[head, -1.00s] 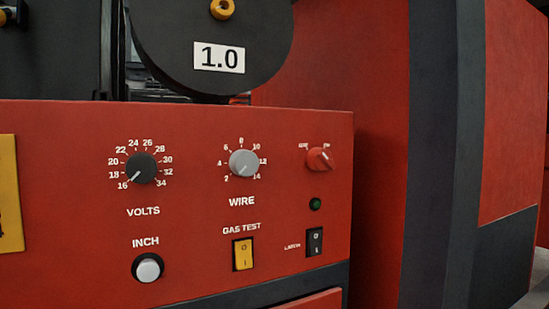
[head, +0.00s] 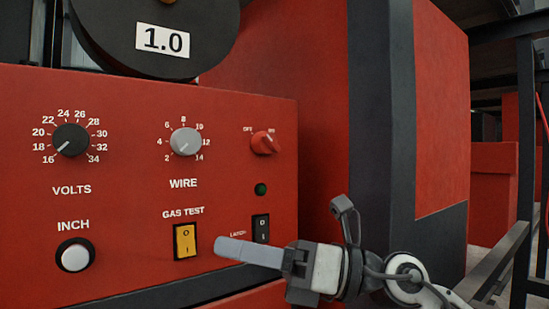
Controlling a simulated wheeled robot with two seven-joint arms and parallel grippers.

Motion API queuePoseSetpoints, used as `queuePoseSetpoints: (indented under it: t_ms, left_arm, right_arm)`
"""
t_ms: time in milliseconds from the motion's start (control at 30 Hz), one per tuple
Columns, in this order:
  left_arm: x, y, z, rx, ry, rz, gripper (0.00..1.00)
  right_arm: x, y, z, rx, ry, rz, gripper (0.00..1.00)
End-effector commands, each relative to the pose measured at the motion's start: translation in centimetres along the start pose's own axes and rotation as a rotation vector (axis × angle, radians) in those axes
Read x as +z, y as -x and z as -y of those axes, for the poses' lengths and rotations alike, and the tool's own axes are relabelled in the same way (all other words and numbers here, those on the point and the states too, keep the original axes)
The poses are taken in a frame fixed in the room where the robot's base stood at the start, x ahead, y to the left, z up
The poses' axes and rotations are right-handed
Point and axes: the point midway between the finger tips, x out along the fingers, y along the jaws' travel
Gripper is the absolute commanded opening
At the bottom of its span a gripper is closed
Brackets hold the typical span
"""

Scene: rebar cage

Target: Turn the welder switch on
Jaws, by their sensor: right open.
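The welder's red front panel (head: 222,105) fills the left and middle of the head view. A red rotary switch (head: 265,142) sits at the panel's upper right, under small OFF and ON labels; I cannot clearly tell which label it points to. A dark green lamp (head: 260,189) is below it and looks unlit. My right gripper (head: 222,247) comes in from the lower right, below the switch and apart from it. It is seen side-on, open and empty, its grey fingers in front of the panel's lower part. My left gripper is not in view.
A grey WIRE knob (head: 186,142) and a black VOLTS knob (head: 71,140) are left of the switch. Below are a yellow gas test rocker (head: 185,241), a black rocker (head: 261,228) close to my fingers, and a white INCH button (head: 75,257). A dark spool (head: 160,12) is above.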

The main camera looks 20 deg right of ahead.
Motion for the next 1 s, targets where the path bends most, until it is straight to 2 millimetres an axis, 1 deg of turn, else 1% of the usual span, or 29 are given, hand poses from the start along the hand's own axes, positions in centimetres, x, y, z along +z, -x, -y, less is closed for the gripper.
queuePoseSetpoints:
  t_ms: [33,100,133,200,300,400,500,533,600,667,767,1000]
  left_arm:
    - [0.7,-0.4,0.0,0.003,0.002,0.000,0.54]
    - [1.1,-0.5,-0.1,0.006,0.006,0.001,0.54]
    - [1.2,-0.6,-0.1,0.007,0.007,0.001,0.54]
    - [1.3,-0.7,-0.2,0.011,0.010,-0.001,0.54]
    - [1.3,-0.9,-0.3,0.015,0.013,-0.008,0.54]
    - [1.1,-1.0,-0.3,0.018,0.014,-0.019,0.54]
    - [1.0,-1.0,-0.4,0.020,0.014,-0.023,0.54]
    - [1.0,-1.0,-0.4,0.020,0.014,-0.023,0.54]
    - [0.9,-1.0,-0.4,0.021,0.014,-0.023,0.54]
    - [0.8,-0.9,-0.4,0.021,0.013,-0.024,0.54]
    - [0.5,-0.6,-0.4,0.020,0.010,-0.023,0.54]
    - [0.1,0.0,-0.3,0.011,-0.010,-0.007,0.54]
  right_arm:
    - [1.2,0.5,-0.9,-0.039,0.215,-0.082,0.56]
    - [2.9,1.4,-1.6,-0.117,0.481,-0.188,0.56]
    - [3.7,1.9,-1.8,-0.159,0.587,-0.229,0.56]
    - [5.9,3.5,-2.1,-0.270,0.809,-0.309,0.56]
    - [9.4,6.3,-2.8,-0.442,1.058,-0.388,0.56]
    - [12.3,8.8,-3.7,-0.594,1.219,-0.433,0.56]
    - [14.2,10.6,-4.5,-0.698,1.308,-0.455,0.56]
    - [14.6,10.9,-4.7,-0.718,1.324,-0.459,0.56]
    - [15.2,11.3,-4.8,-0.747,1.345,-0.464,0.56]
    - [15.5,11.2,-4.6,-0.757,1.352,-0.466,0.56]
    - [15.8,10.4,-3.8,-0.756,1.351,-0.466,0.56]
    - [16.4,6.8,-0.3,-0.752,1.347,-0.465,0.56]
